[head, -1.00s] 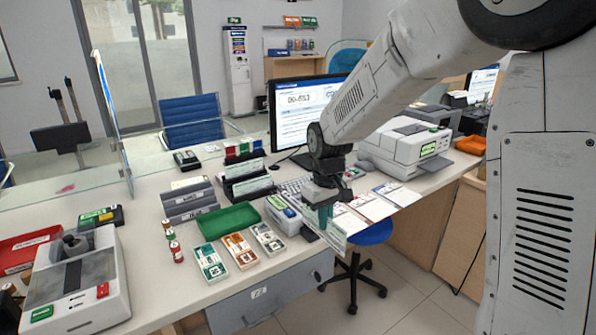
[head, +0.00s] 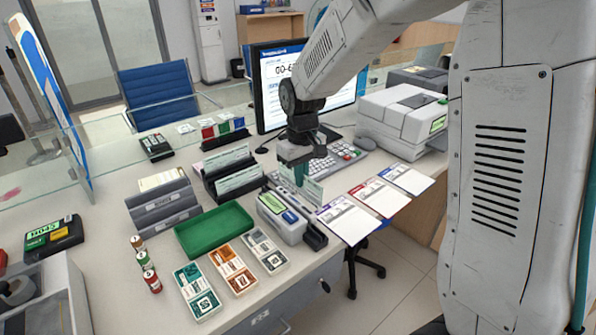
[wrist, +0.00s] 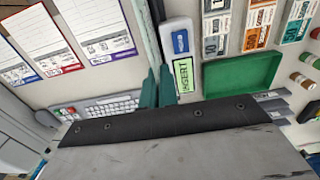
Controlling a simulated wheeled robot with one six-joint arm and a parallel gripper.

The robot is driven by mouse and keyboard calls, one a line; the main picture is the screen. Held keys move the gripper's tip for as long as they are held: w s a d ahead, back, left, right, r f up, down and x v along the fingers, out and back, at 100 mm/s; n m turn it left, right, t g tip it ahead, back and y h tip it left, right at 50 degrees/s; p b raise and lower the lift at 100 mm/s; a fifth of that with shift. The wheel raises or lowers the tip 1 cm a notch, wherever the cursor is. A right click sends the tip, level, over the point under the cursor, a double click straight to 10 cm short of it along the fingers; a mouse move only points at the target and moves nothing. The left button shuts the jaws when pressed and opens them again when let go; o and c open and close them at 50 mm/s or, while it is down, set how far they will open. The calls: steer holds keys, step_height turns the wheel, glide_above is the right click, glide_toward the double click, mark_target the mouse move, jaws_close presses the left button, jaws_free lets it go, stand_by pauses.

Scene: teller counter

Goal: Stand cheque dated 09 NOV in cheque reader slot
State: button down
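My gripper (head: 299,176) has teal fingers and is above the counter, just behind and right of the cheque reader. It is shut on a pale green cheque (head: 315,193), which hangs upright below the fingers. In the wrist view the fingers (wrist: 157,78) are close together, with the cheque (wrist: 143,32) nearly edge-on. Its date cannot be read. The cheque reader (head: 285,227) is a pale grey box with a blue label and green display; it also shows in the wrist view (wrist: 176,27). Its dark slot (head: 314,238) runs along its right side, apart from the cheque.
A black rack (head: 212,185) with other cheques stands behind the green tray (head: 214,230). A keyboard (head: 343,153) and monitor (head: 268,113) are behind the gripper. Several printed forms (head: 349,218) lie to the right. Banknote stacks (head: 233,271) lie at the front.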

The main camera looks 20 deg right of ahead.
mark_target(302, 197)
steer(key=shift+f, duration=4.5)
steer(key=c, duration=1.6)
jaws_free()
steer(key=shift+r, duration=3.5)
